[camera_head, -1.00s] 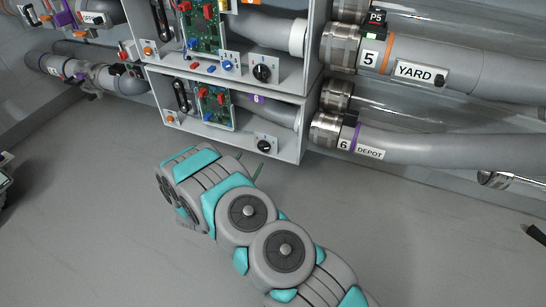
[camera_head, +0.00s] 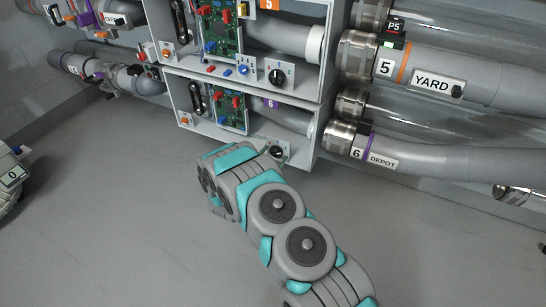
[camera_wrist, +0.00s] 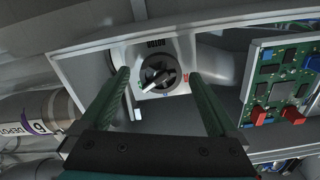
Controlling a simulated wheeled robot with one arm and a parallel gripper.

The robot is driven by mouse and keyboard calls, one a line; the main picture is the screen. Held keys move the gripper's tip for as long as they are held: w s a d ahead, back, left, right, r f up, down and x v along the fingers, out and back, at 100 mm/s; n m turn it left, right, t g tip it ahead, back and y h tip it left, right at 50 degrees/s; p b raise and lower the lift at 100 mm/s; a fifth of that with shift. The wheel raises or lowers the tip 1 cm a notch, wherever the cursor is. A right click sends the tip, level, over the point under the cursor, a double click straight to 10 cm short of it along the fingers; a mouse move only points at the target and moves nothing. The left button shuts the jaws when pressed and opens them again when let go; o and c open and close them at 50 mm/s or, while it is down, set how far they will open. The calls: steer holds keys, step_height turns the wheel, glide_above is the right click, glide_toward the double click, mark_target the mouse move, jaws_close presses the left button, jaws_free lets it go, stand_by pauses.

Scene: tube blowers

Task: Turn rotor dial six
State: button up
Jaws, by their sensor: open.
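Rotor dial six (camera_head: 277,151) is a black round knob on a white plate in the lower box marked 6; my arm partly covers that plate in the head view. In the wrist view the dial (camera_wrist: 158,74) shows from the front, with a pale pointer bar aimed to the lower left. My gripper (camera_wrist: 160,77) is open, its two dark green fingers on the left and right of the dial with gaps on both sides. It holds nothing. Whether the fingertips reach the depth of the knob, I cannot tell.
A green circuit board (camera_wrist: 280,84) with red parts is right of the gripper in the wrist view. The DEPOT tube (camera_head: 420,158) runs right from the box. Above is the box with dial five (camera_head: 277,76). The grey floor below is clear.

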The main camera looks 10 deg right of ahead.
steer(key=c, duration=1.4)
steer(key=shift+o, duration=0.2)
steer(key=shift+n, duration=0.4)
steer(key=n+p, duration=0.1)
steer(key=n, duration=0.3)
steer(key=shift+a+n+p, duration=0.1)
steer(key=shift+n+p, duration=0.2)
steer(key=n+p, duration=0.1)
steer(key=n, duration=0.5)
steer(key=n+p, duration=0.1)
steer(key=n, duration=0.5)
steer(key=shift+n, duration=0.4)
steer(key=n, duration=0.5)
steer(key=shift+f+n+p, duration=0.1)
steer(key=shift+n+p, duration=0.2)
steer(key=shift+p, duration=0.05)
